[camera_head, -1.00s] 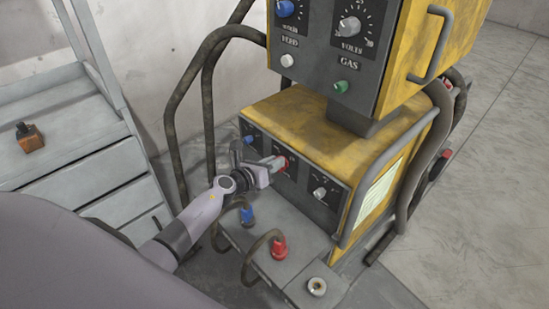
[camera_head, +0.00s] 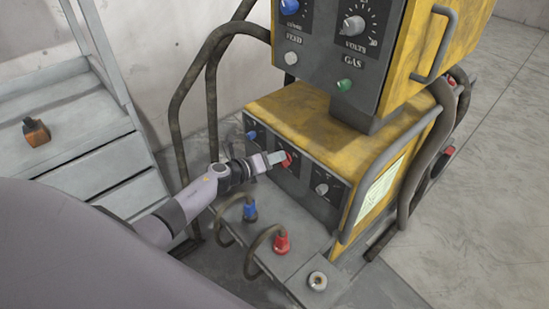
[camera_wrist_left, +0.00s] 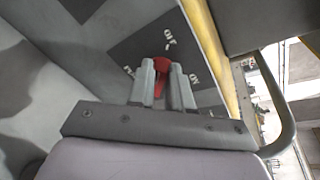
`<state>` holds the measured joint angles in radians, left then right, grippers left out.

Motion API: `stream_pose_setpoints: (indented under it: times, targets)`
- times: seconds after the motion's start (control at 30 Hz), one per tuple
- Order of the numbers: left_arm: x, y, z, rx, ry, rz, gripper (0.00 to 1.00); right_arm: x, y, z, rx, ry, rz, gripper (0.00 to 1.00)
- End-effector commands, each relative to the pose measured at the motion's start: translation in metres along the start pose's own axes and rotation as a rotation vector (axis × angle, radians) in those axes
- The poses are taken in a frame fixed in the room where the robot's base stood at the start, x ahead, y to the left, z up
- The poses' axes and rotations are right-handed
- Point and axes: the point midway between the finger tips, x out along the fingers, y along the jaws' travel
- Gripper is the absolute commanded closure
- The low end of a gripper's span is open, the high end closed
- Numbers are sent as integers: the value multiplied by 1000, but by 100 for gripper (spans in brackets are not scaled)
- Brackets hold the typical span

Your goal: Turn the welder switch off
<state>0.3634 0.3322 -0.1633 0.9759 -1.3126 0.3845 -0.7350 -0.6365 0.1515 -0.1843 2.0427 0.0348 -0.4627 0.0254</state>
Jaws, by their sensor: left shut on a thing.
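The welder (camera_head: 330,135) is a worn yellow box with a dark front panel. The red switch (camera_head: 287,159) is on that lower panel, between a blue knob (camera_head: 251,136) and a light knob (camera_head: 321,189). My left gripper (camera_head: 276,158) reaches it from the left and is shut on it. In the left wrist view the red switch (camera_wrist_left: 161,68) sits between the two grey fingers of the gripper (camera_wrist_left: 162,82), its top showing. White markings surround it on the dark plate; the upper one looks like "off". The fingers hide part of the switch. My right gripper is not in view.
A control box (camera_head: 345,45) with dials overhangs the welder. Blue (camera_head: 249,211) and red (camera_head: 281,243) cable plugs stand on the ledge below my arm. Thick hoses (camera_head: 185,95) rise behind, and grey steps (camera_head: 75,130) stand at the left. Open floor lies right.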

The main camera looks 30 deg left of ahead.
Motion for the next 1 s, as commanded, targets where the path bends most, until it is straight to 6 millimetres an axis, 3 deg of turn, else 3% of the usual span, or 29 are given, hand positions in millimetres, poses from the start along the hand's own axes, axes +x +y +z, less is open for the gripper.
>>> stream_pose_setpoints:
  times: [0.27, 0.3, 0.37, 0.73, 1.0]
  targets:
    - [0, 0, 2, -4, -3, 1, 100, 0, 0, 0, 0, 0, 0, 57]
    - [0, 0, 2, -4, -3, 1, 71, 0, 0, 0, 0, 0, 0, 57]
    - [0, 0, 2, -3, -3, 1, 56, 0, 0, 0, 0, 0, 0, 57]
    - [-4, 0, 1, -1, -1, 1, 56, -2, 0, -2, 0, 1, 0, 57]
    - [-38, 0, 2, 0, 0, 2, 56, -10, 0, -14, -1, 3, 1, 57]
